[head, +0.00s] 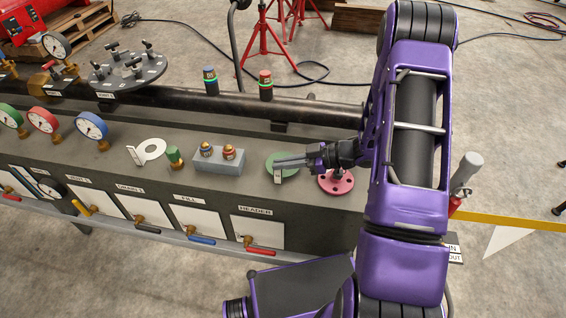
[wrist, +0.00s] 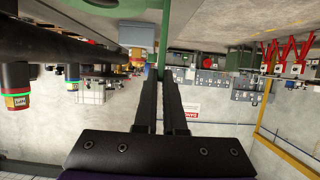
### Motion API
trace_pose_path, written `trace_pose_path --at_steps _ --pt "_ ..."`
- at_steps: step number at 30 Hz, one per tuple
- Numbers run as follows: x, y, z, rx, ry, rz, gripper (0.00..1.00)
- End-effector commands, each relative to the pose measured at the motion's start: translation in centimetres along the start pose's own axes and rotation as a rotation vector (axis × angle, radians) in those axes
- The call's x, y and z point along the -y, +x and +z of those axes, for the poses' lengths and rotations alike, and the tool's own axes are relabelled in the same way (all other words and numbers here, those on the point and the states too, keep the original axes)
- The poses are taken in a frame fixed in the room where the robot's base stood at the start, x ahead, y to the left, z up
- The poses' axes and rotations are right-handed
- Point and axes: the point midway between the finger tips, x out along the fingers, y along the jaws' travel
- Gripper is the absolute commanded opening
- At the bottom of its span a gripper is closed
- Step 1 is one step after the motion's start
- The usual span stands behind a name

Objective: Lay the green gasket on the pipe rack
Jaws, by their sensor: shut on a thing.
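The green gasket (head: 290,157) is a flat disc with a small pale tab, at the right part of the grey bench in the head view. My gripper (head: 279,162) reaches in from the right and is shut on it. In the wrist view the gasket (wrist: 161,45) shows edge-on as a thin green strip between my two dark fingers (wrist: 160,78). I cannot tell whether it touches the bench top. A long dark pipe (head: 325,110) runs along the back of the bench; I cannot tell which part is the pipe rack.
A red flanged disc (head: 336,182) is just right of the gasket, under my wrist. A grey block (head: 218,161) with two small fittings stands to the left, then a green knob (head: 174,156) and a white tabbed gasket (head: 150,150). Two banded posts (head: 265,87) rise behind.

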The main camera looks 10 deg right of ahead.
Motion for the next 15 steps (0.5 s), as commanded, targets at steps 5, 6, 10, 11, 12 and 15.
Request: trace_pose_path --at_steps 5,6,10,11,12,15 --pt "0.0 0.1 0.3 0.000 0.000 0.000 0.00" --pt "0.0 0.2 0.4 0.000 0.001 0.000 0.00" --pt "0.0 0.3 0.8 0.000 0.001 0.000 0.00" --pt "0.0 0.4 0.9 0.000 0.001 0.000 0.00" --pt "0.0 0.4 1.0 0.000 0.001 0.000 0.00" --pt "0.0 0.5 1.2 0.000 0.000 0.000 0.00"
